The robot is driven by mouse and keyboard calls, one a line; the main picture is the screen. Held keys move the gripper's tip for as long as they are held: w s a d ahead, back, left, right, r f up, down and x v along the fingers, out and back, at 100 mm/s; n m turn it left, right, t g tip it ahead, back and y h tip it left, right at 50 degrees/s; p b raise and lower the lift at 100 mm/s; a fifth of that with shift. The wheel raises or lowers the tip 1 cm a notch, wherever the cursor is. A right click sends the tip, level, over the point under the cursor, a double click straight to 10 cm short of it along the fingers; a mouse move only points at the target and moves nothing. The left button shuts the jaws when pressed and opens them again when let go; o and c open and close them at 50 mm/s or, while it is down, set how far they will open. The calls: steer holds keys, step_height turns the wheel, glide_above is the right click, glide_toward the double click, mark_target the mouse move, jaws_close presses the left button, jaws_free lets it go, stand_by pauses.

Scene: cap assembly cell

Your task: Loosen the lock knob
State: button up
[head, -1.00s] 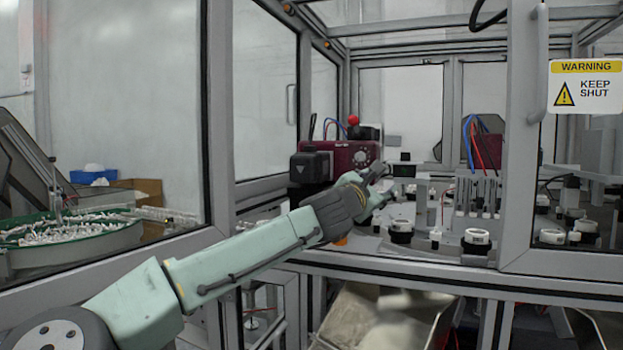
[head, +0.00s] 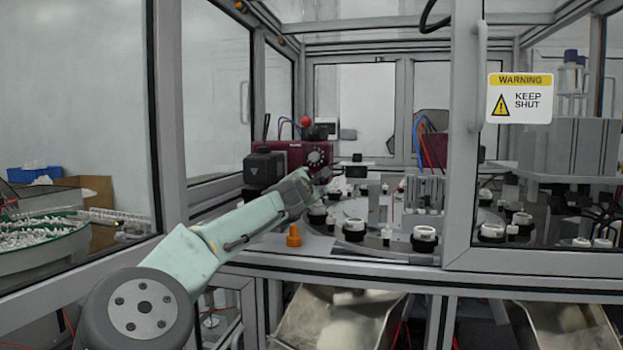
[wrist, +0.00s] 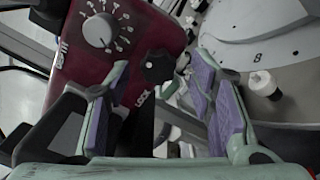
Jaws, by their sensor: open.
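The lock knob (wrist: 158,66) is a black lobed knob on the dark red unit, with the word LOCK printed beside it in the wrist view. My gripper (wrist: 162,78) is open. Its two purple-padded fingers stand apart on either side of the knob in that picture, and I see no contact; the depth gap is hard to judge. In the head view my gripper (head: 312,187) is in front of the dark red unit (head: 296,151), and I cannot make out the lock knob there.
A round turntable (head: 375,243) with several black-and-white cap holders lies to the right. An orange knob (head: 294,236) stands below my gripper. The cell's door frame (head: 462,130) rises on the right.

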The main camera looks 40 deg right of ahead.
steer(key=shift+w+d+r, duration=0.1)
steer(key=shift+w+d, duration=0.1)
steer(key=shift+d, duration=0.1)
steer(key=shift+c, duration=0.5)
steer(key=c, duration=1.1)
